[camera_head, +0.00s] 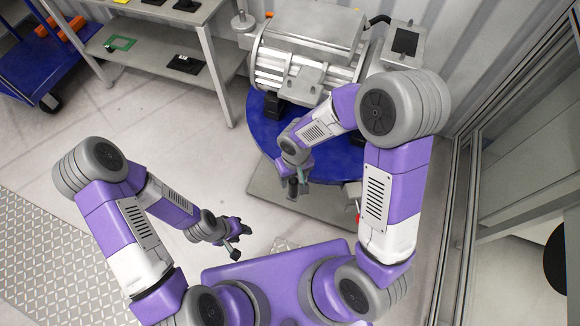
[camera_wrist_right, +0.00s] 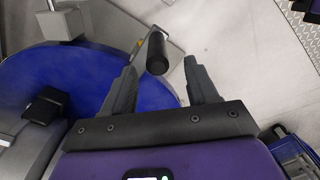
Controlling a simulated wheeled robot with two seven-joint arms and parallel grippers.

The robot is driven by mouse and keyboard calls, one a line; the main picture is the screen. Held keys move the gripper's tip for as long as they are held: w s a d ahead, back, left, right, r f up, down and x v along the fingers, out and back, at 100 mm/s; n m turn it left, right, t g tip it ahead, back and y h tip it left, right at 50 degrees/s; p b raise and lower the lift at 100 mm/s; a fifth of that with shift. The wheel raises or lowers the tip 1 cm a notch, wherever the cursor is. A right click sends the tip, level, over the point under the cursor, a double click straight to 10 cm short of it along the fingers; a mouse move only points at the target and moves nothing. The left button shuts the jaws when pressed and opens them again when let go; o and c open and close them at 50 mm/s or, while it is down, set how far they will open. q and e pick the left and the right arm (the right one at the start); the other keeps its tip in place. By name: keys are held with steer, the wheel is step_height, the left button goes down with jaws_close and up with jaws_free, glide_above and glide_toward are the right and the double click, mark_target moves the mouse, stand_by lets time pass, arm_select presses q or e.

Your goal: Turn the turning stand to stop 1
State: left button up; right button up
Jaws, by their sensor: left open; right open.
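The turning stand has a round blue top (camera_head: 262,128), which carries the grey metal drive unit (camera_head: 310,50). The blue top also shows in the right wrist view (camera_wrist_right: 70,75). A black cylindrical handle (camera_wrist_right: 157,53) on a thin metal arm stands near the edge of the blue top. My right gripper (camera_head: 298,187) is at the front of the stand. In its wrist view the fingers (camera_wrist_right: 160,74) are open, with the handle between and just beyond their tips; I cannot tell whether they touch. My left gripper (camera_head: 237,243) is open and empty, away from the stand. No stop markings are readable.
A grey base plate (camera_head: 265,188) lies under the stand. A grey workbench with a shelf (camera_head: 165,48) stands at the back left, beside a blue cart (camera_head: 40,65). A glazed frame (camera_head: 460,220) borders the right side. The floor (camera_head: 140,125) at left is clear.

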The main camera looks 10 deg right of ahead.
mark_target(294, 181)
steer(key=shift+w+d+r, duration=0.1)
steer(key=shift+w+r, duration=0.05)
steer(key=shift+w, duration=0.25)
steer(key=shift+f+b, duration=0.3)
steer(key=shift+f, duration=0.05)
step_height(294, 181, down, 6)
steer(key=shift+s+f+b, duration=0.15)
steer(key=shift+f+b, duration=0.05)
steer(key=shift+b, duration=1)
jaws_close()
